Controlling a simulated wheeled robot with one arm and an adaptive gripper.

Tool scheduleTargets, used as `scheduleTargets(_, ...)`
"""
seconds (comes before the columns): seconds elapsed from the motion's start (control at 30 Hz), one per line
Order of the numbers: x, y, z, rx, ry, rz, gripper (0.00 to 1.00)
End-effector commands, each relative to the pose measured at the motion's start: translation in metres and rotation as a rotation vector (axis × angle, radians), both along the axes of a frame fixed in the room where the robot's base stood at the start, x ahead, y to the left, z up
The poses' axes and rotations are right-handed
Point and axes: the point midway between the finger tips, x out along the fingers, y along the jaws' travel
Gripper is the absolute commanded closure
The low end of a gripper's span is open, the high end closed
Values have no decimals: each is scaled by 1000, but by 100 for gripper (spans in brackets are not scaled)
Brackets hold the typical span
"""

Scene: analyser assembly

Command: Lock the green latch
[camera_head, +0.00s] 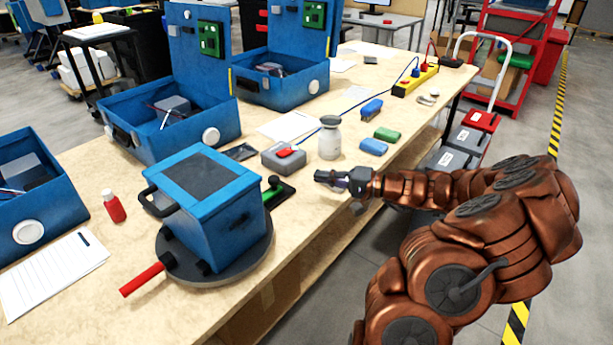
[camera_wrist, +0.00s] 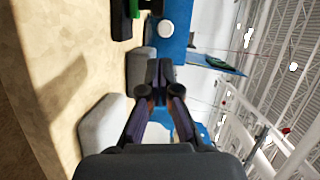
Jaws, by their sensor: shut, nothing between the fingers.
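The green latch (camera_head: 269,192) is a short green lever with a round knob, on a black base on the table. It stands just behind the right side of the closed blue case (camera_head: 215,215). The case sits on a grey round turntable (camera_head: 215,277) with a red handle (camera_head: 142,280). My gripper (camera_head: 322,177) is to the right of the latch, apart from it, near the table's edge. Its fingers are together and empty; they also show in the wrist view (camera_wrist: 160,70). A bit of green, perhaps the latch, shows at the top of the wrist view.
Open blue cases (camera_head: 170,130) stand at the back. The tabletop between latch and gripper looks clear.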

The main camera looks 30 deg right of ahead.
Motion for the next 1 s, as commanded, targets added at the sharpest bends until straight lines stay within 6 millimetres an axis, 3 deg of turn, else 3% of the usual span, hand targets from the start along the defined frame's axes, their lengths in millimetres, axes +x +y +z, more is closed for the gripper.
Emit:
scheduleTargets(0.13, -19, -15, 2, 1, -1, -3, 100)
scheduleTargets(0.33, -33, -25, 4, 0, 0, -2, 100)
scheduleTargets(1.0, -36, -25, 4, 1, 0, 1, 100)
